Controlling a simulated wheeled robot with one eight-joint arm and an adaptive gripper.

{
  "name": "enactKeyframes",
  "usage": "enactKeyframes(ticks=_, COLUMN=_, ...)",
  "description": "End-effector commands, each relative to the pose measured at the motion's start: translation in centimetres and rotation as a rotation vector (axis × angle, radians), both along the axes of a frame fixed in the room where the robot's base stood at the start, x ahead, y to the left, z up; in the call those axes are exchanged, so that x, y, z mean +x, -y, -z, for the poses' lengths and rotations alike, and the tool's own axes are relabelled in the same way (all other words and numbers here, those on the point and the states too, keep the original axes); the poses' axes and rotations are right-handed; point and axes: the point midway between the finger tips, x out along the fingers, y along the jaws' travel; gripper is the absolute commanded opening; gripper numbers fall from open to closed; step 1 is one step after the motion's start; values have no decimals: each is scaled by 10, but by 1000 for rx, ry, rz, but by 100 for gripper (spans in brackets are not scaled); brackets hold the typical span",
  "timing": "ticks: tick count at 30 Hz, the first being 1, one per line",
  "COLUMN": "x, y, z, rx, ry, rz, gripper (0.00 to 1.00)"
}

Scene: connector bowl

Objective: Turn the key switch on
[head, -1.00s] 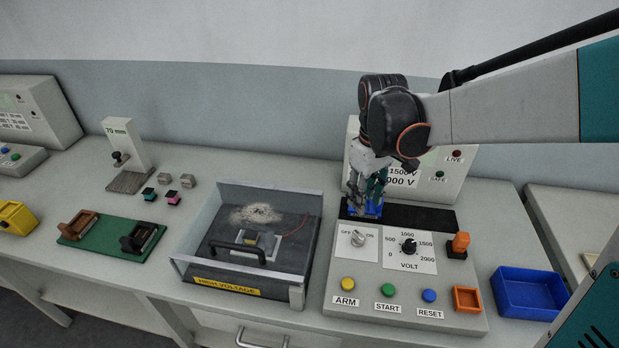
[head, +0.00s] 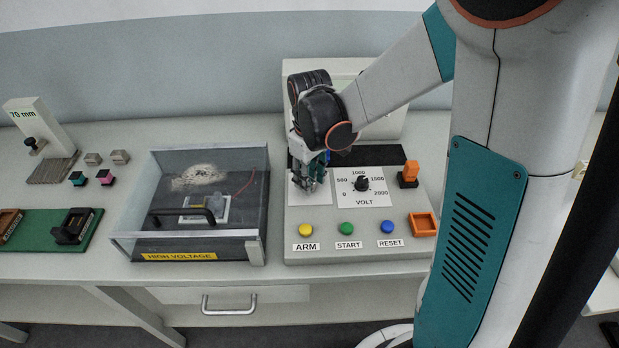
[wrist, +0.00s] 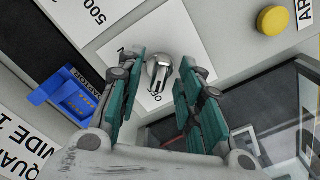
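The key switch (wrist: 159,70) is a round silver knob with a raised grip on a white label, and it lies between and just beyond my fingers in the wrist view. My gripper (wrist: 161,80) is open, with one teal finger on each side of the knob and visible gaps to it. In the head view my gripper (head: 309,184) points down over the switch's white plate (head: 322,196) and hides the knob. Most of the OFF/ON lettering is covered, so the switch's position cannot be read for certain.
The black VOLT dial (head: 362,184) is right of my gripper. Yellow ARM (head: 306,230), green START (head: 346,228) and blue RESET (head: 388,226) buttons line the panel front. An orange plug (head: 409,172) stands at right. A clear-walled HIGH VOLTAGE box (head: 258,215) is close on the left.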

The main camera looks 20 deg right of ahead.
Motion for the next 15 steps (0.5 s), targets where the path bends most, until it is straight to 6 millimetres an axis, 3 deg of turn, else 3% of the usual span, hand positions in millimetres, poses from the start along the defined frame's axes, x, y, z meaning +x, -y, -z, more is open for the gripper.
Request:
enactKeyframes(ticks=5, x=0, y=0, z=0, rx=0, ry=0, rz=0, gripper=33)
enactKeyframes(ticks=6, x=0, y=0, z=0, rx=0, ry=0, rz=0, gripper=31)
enactKeyframes(ticks=10, x=0, y=0, z=0, rx=0, ry=0, rz=0, gripper=2)
enactKeyframes(ticks=15, x=0, y=0, z=0, rx=0, ry=0, rz=0, gripper=0)
